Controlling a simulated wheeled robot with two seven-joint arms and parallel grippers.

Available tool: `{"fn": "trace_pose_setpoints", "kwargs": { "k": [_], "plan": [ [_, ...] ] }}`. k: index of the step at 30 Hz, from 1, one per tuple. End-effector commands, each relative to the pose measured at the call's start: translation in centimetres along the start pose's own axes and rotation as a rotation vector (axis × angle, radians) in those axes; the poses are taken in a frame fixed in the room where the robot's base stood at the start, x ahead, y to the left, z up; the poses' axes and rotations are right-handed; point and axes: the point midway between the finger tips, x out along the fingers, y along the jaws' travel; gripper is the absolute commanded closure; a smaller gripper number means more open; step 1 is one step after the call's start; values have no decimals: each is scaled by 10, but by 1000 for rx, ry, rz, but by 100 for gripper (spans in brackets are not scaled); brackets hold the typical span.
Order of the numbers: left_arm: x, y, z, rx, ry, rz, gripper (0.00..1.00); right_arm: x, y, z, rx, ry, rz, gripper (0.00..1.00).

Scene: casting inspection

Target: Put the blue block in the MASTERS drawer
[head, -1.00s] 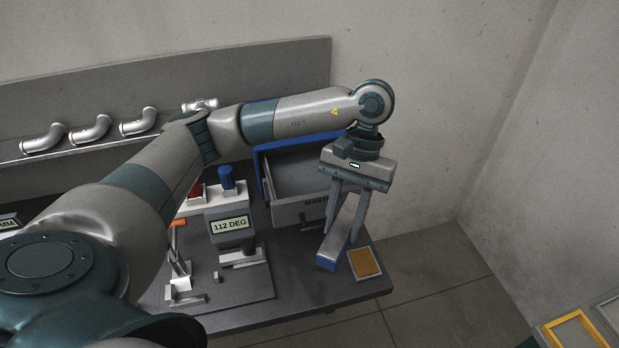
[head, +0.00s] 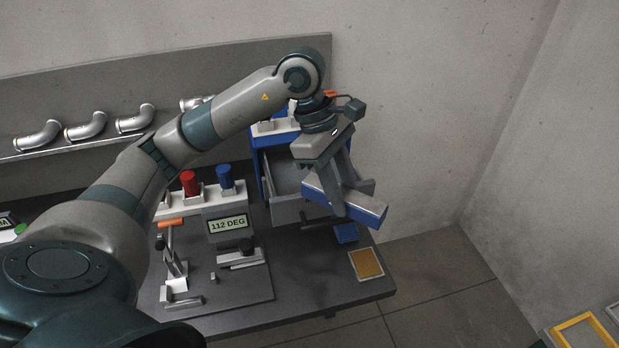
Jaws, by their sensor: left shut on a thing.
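The blue block (head: 368,209), a long bar with blue sides and a greyish top, is held in my left gripper (head: 341,198). It is tilted across the picture, close to the front right of the open drawer. The MASTERS drawer (head: 288,211) is a grey drawer pulled out of a blue cabinet (head: 256,160). The block and gripper hide part of its front, and its label cannot be read now. I cannot tell whether the block touches the drawer. My right gripper is not in view.
Red (head: 189,182) and blue (head: 224,177) cylinders stand on a pale rack left of the drawer, above a 112 DEG display (head: 228,225). A tan pad (head: 366,264) lies at the table's right edge. A small blue item (head: 346,233) shows below the block.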

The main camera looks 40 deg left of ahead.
Motion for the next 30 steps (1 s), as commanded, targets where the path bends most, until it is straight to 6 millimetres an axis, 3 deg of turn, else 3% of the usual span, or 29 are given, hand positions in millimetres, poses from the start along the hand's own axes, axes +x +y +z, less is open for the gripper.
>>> {"fn": "trace_pose_setpoints", "kwargs": {
  "k": [9, 15, 30],
  "plan": [
    [-20, 11, -8, -490, -1, 209, 100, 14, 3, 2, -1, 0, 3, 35],
    [-29, 14, -11, -687, 0, 287, 100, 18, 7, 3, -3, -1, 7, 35],
    [-33, 16, -13, -758, 1, 313, 100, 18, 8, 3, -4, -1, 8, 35]
  ]
}}
